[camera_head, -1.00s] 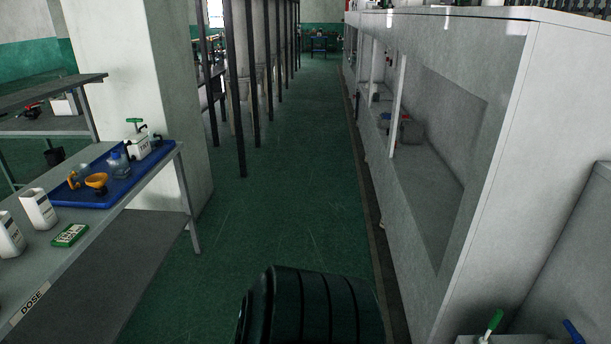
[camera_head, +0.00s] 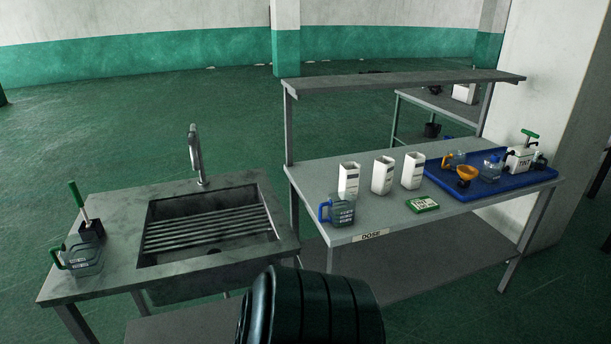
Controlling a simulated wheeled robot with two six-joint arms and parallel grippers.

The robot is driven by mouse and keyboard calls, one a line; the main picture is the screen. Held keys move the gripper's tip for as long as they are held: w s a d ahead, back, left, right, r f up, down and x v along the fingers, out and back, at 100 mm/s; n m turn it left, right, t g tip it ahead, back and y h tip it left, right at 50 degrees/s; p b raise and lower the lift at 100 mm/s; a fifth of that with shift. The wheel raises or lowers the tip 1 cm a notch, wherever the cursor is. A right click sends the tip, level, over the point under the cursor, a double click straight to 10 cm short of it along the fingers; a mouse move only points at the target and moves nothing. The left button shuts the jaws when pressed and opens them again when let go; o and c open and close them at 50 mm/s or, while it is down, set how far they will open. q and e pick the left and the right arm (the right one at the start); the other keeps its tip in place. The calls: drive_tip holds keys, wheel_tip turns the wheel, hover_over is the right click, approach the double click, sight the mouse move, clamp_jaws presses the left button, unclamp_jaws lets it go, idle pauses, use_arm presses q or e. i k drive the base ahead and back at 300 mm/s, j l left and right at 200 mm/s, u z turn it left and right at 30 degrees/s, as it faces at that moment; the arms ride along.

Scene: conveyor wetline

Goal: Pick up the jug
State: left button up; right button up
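Two clear jugs are in view, and I cannot tell which one the task means. One jug (camera_head: 343,213) has a blue handle on its left side and stands upright at the front left corner of the table marked DOSE. Neither of my grippers shows in the view.
The sink (camera_head: 208,222) has a slatted rack and a tap (camera_head: 197,155). The DOSE table (camera_head: 395,225) carries several white containers (camera_head: 383,176), a green box (camera_head: 422,204) and a blue tray (camera_head: 507,184) with bottles. A shelf (camera_head: 400,83) overhangs its back. Green floor lies open behind.

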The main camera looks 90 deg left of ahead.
sight(335, 211)
drive_tip(key=u, duration=2.5)
drive_tip(key=j+z, duration=0.1)
drive_tip(key=z, duration=4.05)
drive_tip(key=u, duration=4.05)
